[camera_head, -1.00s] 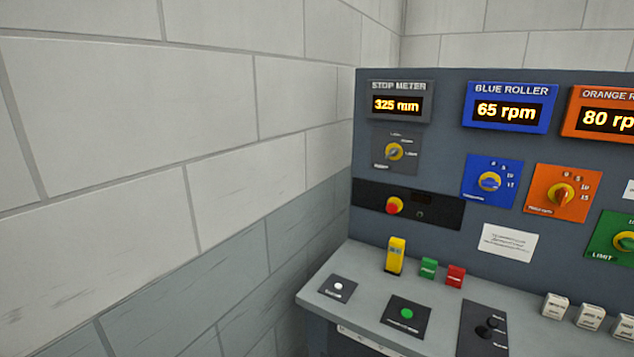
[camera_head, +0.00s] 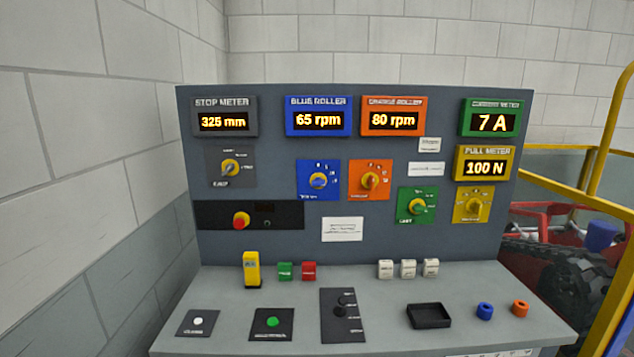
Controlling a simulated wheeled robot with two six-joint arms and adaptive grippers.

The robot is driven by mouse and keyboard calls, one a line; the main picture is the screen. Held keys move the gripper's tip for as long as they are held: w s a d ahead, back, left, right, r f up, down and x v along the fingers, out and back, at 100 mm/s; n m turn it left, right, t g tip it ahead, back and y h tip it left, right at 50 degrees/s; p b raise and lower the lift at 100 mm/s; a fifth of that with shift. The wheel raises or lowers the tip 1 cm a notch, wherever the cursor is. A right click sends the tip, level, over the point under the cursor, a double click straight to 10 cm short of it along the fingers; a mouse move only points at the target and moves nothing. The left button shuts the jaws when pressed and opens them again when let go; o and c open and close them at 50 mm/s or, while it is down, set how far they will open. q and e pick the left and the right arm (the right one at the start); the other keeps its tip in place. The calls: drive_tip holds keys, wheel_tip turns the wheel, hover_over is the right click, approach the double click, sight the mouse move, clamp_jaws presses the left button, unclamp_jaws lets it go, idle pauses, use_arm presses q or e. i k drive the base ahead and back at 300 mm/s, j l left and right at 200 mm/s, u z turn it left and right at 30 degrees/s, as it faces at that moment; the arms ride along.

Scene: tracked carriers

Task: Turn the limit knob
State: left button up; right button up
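The limit knob (camera_head: 418,206) is a yellow round knob on a green plate (camera_head: 405,219), low on the right half of the upright grey panel. The plate's label is small and blurred now. The knob's pointer setting is too small to read. Neither of my grippers is in this view, and nothing touches the knob.
The desk (camera_head: 225,300) holds blocks, buttons and a black tray (camera_head: 428,316). A yellow rail (camera_head: 606,120) stands at right.

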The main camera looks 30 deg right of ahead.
sight(417, 207)
drive_tip(key=z, duration=2.1)
